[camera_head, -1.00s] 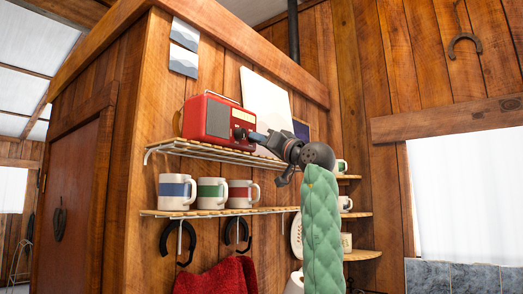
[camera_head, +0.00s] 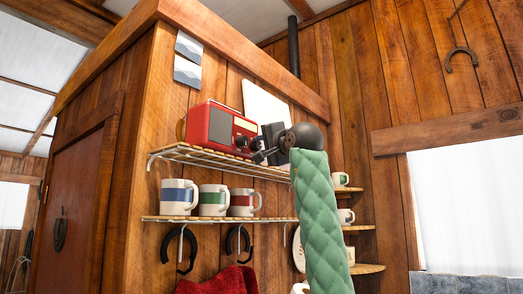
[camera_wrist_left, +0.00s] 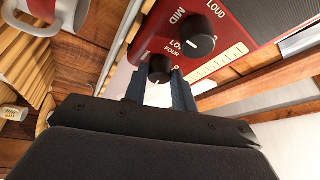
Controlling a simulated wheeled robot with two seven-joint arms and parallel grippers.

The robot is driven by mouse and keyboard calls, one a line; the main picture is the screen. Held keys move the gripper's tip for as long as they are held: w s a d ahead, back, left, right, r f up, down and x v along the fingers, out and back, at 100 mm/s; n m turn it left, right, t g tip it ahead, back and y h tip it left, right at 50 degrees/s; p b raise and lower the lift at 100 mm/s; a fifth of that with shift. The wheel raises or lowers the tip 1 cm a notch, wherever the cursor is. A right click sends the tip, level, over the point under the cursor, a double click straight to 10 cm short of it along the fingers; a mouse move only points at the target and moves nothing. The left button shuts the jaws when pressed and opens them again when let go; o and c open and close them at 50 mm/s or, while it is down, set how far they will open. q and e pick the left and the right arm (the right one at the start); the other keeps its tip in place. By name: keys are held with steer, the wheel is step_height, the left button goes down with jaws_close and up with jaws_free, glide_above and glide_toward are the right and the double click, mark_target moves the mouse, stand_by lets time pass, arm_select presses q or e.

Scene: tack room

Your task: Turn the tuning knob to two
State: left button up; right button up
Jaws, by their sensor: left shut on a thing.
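A red radio (camera_head: 210,123) stands on the upper slatted shelf (camera_head: 192,154). In the left wrist view its red front (camera_wrist_left: 232,22) carries two dark knobs. The larger knob (camera_wrist_left: 197,45) has "LOUD", "MID" and a partly hidden "LO" around it. The smaller lower knob (camera_wrist_left: 160,68) has the word "FOUR" beside it, so it looks like the tuning knob; its other labels are mostly hidden. My left gripper (camera_wrist_left: 160,80) is shut on this smaller knob, with one blue finger on each side. In the head view my left gripper (camera_head: 247,145) reaches the radio's right end. My right gripper is out of view.
Several mugs (camera_head: 213,200) stand on the lower shelf (camera_head: 225,218), below the radio. A white board (camera_head: 266,105) leans against the wall behind my gripper. More mugs stand on small shelves (camera_head: 362,228) at right. Horseshoe hooks and red cloth (camera_head: 218,282) hang below.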

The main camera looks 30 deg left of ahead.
arm_select(q)
steer(key=shift+r+m+h, duration=0.1)
steer(key=shift+m+h, duration=0.4)
steer(key=shift+m, duration=0.6)
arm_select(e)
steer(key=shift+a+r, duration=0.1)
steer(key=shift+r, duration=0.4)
arm_select(q)
steer(key=shift+m, duration=0.3)
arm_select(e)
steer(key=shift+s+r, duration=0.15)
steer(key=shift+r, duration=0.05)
arm_select(q)
steer(key=o, duration=1)
steer(key=shift+s, duration=0.1)
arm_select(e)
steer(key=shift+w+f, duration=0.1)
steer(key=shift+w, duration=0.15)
